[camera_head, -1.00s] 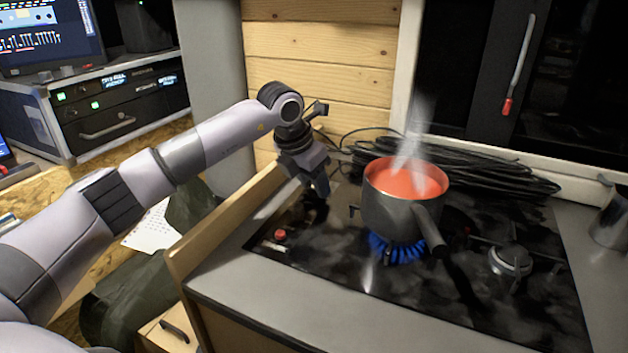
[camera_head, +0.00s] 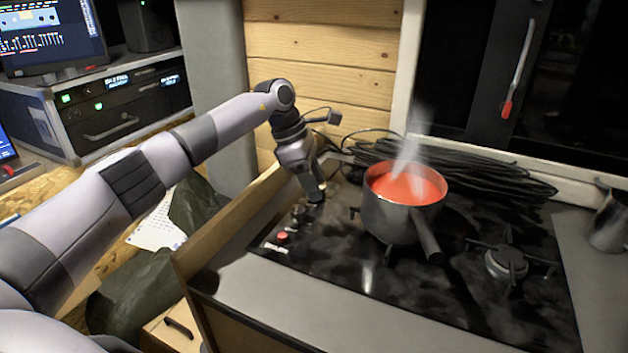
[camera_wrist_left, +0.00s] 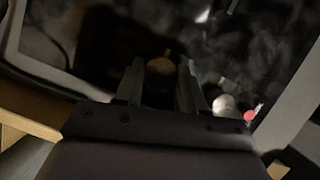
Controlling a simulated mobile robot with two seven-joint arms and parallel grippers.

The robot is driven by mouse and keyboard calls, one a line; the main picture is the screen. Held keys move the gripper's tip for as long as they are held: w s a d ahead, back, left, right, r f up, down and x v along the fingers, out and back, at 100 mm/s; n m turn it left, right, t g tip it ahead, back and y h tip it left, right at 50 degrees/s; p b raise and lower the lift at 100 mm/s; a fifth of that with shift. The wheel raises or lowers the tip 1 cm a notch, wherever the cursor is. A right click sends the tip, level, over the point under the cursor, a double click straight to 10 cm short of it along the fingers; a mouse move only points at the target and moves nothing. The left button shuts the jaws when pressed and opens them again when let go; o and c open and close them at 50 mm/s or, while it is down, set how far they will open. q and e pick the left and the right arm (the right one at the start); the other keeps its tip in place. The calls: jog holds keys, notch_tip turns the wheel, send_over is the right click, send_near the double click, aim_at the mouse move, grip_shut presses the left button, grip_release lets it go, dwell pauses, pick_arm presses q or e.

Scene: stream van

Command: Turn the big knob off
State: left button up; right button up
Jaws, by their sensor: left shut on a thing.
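My left gripper (camera_head: 317,197) reaches down to the back left corner of the black hob. In the left wrist view, its two fingers (camera_wrist_left: 161,82) are closed on either side of a round knob (camera_wrist_left: 160,66), the big knob. The gripper mostly hides this knob in the head view. A smaller knob (camera_head: 297,211) and a red knob (camera_head: 282,237) stand nearer the front. They also show to the right in the wrist view. A grey pot (camera_head: 388,218) with red contents steams on the hob. No flame shows under it. My right gripper is out of view.
The hob (camera_head: 350,262) has a free burner (camera_head: 505,262) on its right. A wooden side board (camera_head: 225,230) edges the counter on the left. Black cables (camera_head: 480,178) lie behind the pot. A metal jug (camera_head: 608,225) stands at the far right.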

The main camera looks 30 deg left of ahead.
pick_arm(q)
jog(key=shift+w+m+g, duration=0.1)
jog(key=shift+m+g, duration=0.4)
jog(key=shift+m, duration=1)
jog(key=shift+r, duration=0.1)
jog(key=o, duration=1.1)
jog(key=shift+c, duration=0.2)
jog(key=v, duration=0.7)
